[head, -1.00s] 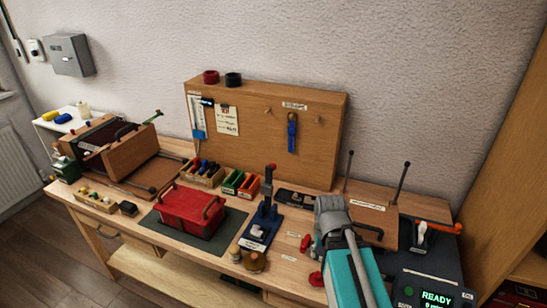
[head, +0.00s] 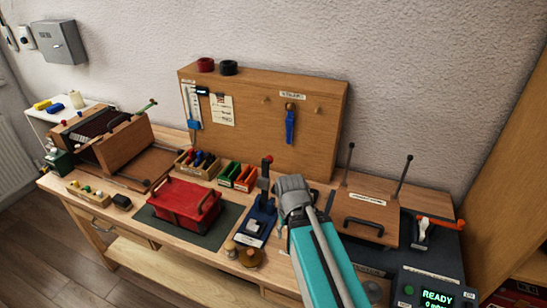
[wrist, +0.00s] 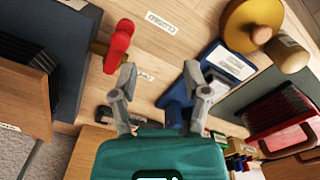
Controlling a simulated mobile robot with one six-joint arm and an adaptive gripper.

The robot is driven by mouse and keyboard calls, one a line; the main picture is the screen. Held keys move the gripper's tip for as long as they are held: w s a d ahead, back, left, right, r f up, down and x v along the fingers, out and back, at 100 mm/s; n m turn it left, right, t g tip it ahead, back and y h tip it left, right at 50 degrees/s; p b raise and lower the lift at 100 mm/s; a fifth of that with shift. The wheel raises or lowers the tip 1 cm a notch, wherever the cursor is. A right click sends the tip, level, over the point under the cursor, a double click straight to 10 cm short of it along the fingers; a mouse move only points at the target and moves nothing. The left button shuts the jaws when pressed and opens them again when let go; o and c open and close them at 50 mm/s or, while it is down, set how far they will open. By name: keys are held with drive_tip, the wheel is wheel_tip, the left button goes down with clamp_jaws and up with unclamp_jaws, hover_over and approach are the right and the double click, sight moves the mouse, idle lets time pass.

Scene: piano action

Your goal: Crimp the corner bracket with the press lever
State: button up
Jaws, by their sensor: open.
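The press (head: 257,223) has a blue base and a lever with a red knob (head: 267,160) standing up at its back. Its blue base also shows in the wrist view (wrist: 218,68), with a pale plate or label on it. I cannot make out the corner bracket for certain; a small pale piece (head: 252,227) sits on the base. My gripper (head: 291,190) is open and empty, just right of the press lever in the head view. In the wrist view my gripper (wrist: 160,78) has its fingers apart, with the blue base by the right finger.
A red box (head: 183,202) lies on a dark mat left of the press. A wooden board with a black handle (head: 365,225) and two upright rods stands on the right. A red handle (wrist: 118,48) is near the left finger. Round wooden pieces (wrist: 252,22) stand beside the press.

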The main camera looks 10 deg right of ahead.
drive_tip(key=shift+o, duration=0.3)
drive_tip(key=shift+w+r, duration=0.2)
drive_tip(key=shift+r, duration=0.1)
drive_tip(key=m+y+p, duration=0.5)
drive_tip(key=m+p, duration=1)
drive_tip(key=p, duration=0.8)
approach(271, 158)
wheel_tip(271, 158, up, 3)
drive_tip(key=w+d, duration=0.1)
drive_tip(key=shift+w+d+r+g, duration=0.15)
drive_tip(key=shift+w+r+g, duration=0.05)
drive_tip(key=shift+g, duration=0.1)
drive_tip(key=shift+f, duration=0.15)
drive_tip(key=b+x, duration=1.3)
drive_tip(key=shift+d+f, duration=0.1)
drive_tip(key=shift+f, duration=0.25)
